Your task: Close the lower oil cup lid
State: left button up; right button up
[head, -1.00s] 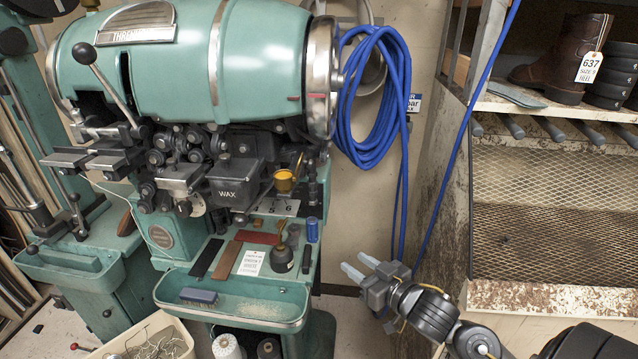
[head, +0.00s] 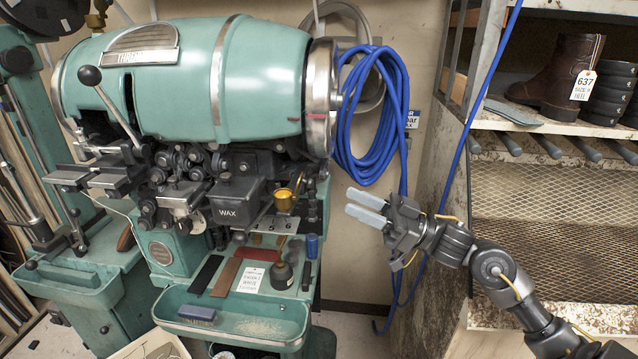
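The lower oil cup (head: 284,200) is a small brass-yellow cup on the right side of the green stitching machine, just right of the black WAX box. A thin lid-like piece (head: 298,182) stands up at its upper right, so the cup appears open; the detail is small. My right gripper (head: 350,203) is to the right of the cup, at about its height in the picture, with its fingers pointing left. Its two pale fingers are apart with nothing between them. It does not touch the cup. My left gripper is not in view.
A coiled blue hose (head: 370,115) hangs behind and above my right gripper, with its strand running down behind it. A shelf rack (head: 545,205) stands at the right.

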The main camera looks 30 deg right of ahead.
jog(key=p+x, duration=0.2)
jog(key=x, duration=0.6)
jog(key=shift+a, duration=0.15)
jog(key=shift+w, duration=0.15)
grip_shut()
jog(key=shift+r+p, duration=0.1)
jog(key=shift+p, duration=0.25)
